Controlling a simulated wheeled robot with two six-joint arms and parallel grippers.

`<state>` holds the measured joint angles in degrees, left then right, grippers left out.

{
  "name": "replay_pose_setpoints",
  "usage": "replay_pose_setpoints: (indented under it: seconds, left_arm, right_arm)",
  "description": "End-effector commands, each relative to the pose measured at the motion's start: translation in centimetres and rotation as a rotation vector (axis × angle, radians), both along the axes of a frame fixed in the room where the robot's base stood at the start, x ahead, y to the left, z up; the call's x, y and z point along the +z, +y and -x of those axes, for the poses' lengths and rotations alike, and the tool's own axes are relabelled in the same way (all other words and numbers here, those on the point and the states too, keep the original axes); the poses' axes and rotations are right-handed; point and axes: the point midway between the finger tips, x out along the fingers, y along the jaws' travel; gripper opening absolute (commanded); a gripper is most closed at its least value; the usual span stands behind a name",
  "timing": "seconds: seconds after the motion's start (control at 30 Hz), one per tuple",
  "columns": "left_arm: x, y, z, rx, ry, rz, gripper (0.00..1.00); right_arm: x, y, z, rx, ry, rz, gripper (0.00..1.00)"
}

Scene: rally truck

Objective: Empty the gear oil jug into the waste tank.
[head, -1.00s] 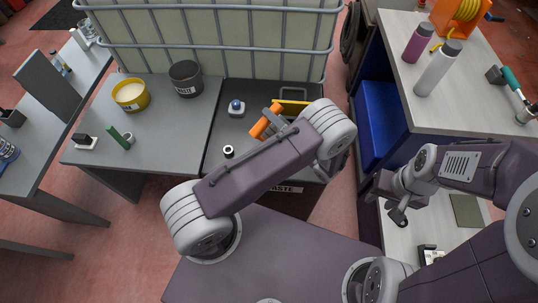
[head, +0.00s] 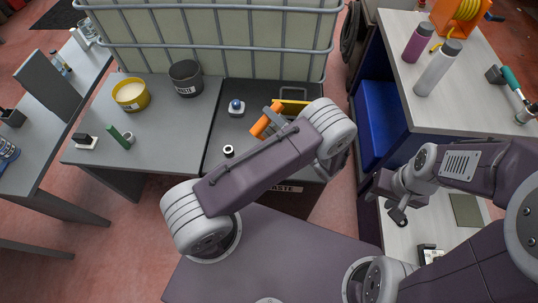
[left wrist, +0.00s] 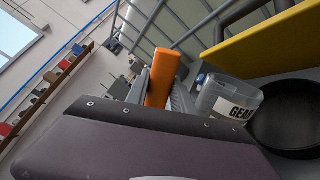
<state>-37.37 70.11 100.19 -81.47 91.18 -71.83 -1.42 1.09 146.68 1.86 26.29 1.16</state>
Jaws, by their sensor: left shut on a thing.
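My left gripper (head: 277,122) is shut on an orange handle (head: 262,126), over the dark bench top in front of the caged tank. In the left wrist view the orange handle (left wrist: 163,77) stands between the fingers (left wrist: 162,95). Beside it is a clear jug (left wrist: 212,98) with a label starting "GEAR"; it looks tilted, and whether it joins the handle is hidden. A round black opening or bowl (left wrist: 285,122) lies right of the jug. A "WASTE" label (head: 288,188) shows on a front below the bench, partly behind my arm. My right gripper (head: 397,208) is at the right; its jaws are unclear.
A yellow flap or panel (head: 292,107) is beside my left gripper. A yellow tub (head: 131,95), a dark labelled can (head: 186,79), a blue-topped item (head: 236,107) and a small black-and-white ring (head: 228,151) stand on the bench. Bottles (head: 438,68) stand on the right counter.

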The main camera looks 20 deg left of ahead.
Motion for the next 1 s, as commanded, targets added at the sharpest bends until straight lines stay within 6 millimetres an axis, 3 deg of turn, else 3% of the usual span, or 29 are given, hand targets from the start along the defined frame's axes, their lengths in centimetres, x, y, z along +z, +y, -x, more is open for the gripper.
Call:
replay_pose_setpoints:
  seconds: [1.0]
  left_arm:
    - [0.0, -0.6, -1.1, 0.000, 0.086, -0.050, 0.00]
  right_arm:
    - [-0.1, 0.0, 0.0, 0.000, 0.000, 0.000, 0.38]
